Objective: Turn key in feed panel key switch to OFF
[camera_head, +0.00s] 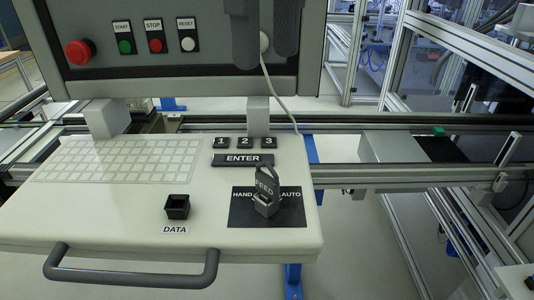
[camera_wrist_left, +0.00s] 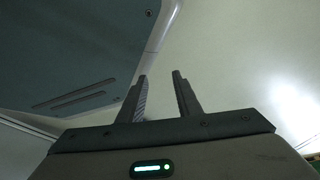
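The feed panel is a light console (camera_head: 120,215) in the head view. At its right is a black plate (camera_head: 240,214) with HAND and AUTO labels. A dark key switch (camera_head: 266,208) stands on the plate with a key (camera_head: 266,184) upright in it. FEED is written on the key or its tag. The key hides part of the plate's labels; I cannot read OFF. My right gripper (camera_head: 266,58) hangs at the top, above and apart from the key, fingers open and empty. My left gripper (camera_wrist_left: 160,80) is open and empty in the left wrist view, outside the head view.
Behind the console, an upright panel carries a red emergency knob (camera_head: 80,52) and START, STOP and RESET buttons (camera_head: 155,45). A pale cable (camera_head: 276,95) hangs beside my right gripper. A black DATA socket (camera_head: 177,207) and front handle (camera_head: 130,277) are left of the key.

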